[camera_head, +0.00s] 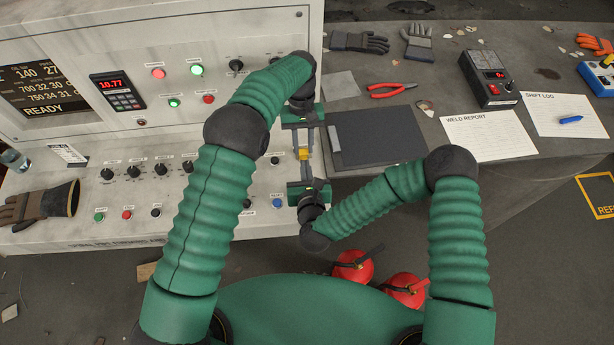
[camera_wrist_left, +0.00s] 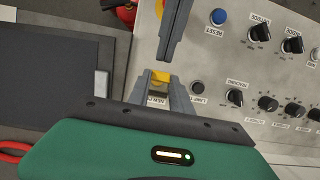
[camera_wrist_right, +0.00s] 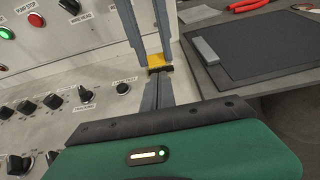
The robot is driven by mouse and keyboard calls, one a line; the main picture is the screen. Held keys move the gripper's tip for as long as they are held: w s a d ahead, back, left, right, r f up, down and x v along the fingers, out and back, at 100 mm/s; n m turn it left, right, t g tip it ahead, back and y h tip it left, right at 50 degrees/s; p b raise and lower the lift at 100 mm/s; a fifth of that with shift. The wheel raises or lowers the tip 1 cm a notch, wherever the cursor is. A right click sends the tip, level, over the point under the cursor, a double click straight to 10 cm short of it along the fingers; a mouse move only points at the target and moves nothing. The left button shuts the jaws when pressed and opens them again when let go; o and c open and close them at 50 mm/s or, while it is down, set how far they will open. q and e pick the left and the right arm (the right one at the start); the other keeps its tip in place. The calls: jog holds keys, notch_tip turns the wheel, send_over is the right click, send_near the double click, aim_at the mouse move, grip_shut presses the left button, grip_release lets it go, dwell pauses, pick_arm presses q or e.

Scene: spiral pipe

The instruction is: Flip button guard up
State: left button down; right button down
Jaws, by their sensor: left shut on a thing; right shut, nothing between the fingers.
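The yellow button guard (camera_head: 304,154) sits at the right end of the console's lower panel. It also shows in the left wrist view (camera_wrist_left: 161,76) and the right wrist view (camera_wrist_right: 156,61). My left gripper (camera_head: 303,143) reaches it from the far side, shut on the guard with a finger on each side. My right gripper (camera_head: 306,168) comes from the near side, shut and empty, its fingertips close by the guard; contact cannot be told. The fingers partly hide the guard, so its tilt and the button under it are unclear.
Knobs and buttons, including a blue reset button (camera_wrist_left: 218,17), lie beside the guard on the console (camera_head: 225,220). A work glove (camera_head: 42,203) lies at its left. The dark clipboard (camera_head: 375,137) lies on the table at right. Red pliers (camera_head: 390,90) lie beyond.

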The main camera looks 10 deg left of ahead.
pick_arm(q)
jog(key=shift+w+r, duration=0.15)
jog(key=shift+w, duration=0.1)
pick_arm(e)
jog(key=shift+w+a+f, duration=0.15)
jog(key=shift+w+f, duration=0.05)
jog(key=shift+w, duration=0.35)
pick_arm(q)
jog(key=shift+s, duration=0.1)
pick_arm(e)
jog(key=shift+w+r+g, duration=0.3)
jog(key=shift+w+r, duration=0.2)
jog(key=shift+r, duration=0.2)
pick_arm(q)
jog(key=c, duration=1.2)
grip_release()
jog(key=shift+f, duration=0.2)
jog(key=shift+o, duration=0.2)
jog(key=shift+s+d, duration=0.1)
jog(key=shift+s, duration=0.05)
